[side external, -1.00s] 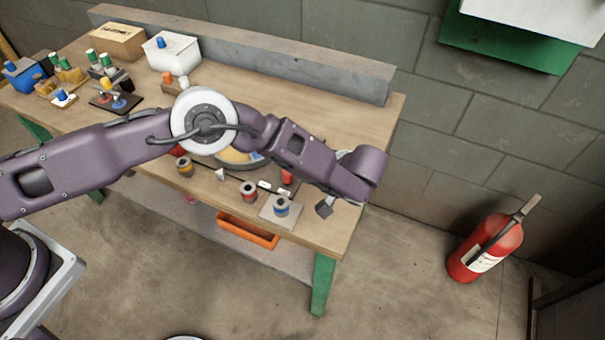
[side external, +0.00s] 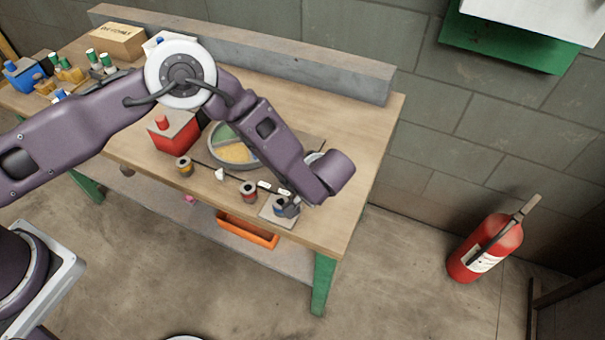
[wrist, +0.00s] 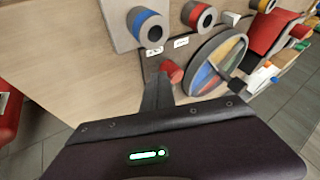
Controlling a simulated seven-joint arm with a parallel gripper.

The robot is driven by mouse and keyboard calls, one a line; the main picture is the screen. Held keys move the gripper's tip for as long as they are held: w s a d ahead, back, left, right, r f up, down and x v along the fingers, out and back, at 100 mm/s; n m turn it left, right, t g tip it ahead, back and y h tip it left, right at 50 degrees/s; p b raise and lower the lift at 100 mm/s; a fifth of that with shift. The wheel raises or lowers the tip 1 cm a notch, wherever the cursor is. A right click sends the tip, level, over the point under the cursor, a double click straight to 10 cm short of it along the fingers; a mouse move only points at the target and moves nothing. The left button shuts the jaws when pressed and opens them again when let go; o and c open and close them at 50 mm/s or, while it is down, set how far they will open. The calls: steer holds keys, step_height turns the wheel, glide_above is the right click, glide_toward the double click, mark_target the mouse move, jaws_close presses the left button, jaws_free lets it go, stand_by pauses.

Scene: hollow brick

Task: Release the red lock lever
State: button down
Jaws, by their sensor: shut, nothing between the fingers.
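A small red knob (wrist: 172,72), which may be the lock lever, stands beside the round dial (wrist: 208,62) with coloured sectors in the wrist view. In the side view my arm hides this knob, while the dial (side external: 232,152) shows partly behind the arm. My gripper (side external: 287,210) is shut and empty at the table's front right, over or beside the grey block (side external: 270,217) with the blue-banded hollow cylinder. In the wrist view the dark fingers (wrist: 160,78) appear just left of the red knob; I cannot tell whether they touch it.
Red-banded (side external: 249,191) and yellowish (side external: 184,166) spools line the front edge. A red box (side external: 172,133) stands left of the dial. Small parts and a cardboard box (side external: 117,39) fill the back left. The table's right end is clear. A fire extinguisher (side external: 485,247) stands on the floor.

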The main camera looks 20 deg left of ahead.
steer(key=a+m, duration=0.1)
steer(key=s+a+m+t+h, duration=0.1)
steer(key=shift+m, duration=0.3)
steer(key=shift+s+a, duration=0.25)
steer(key=shift+a, duration=1.45)
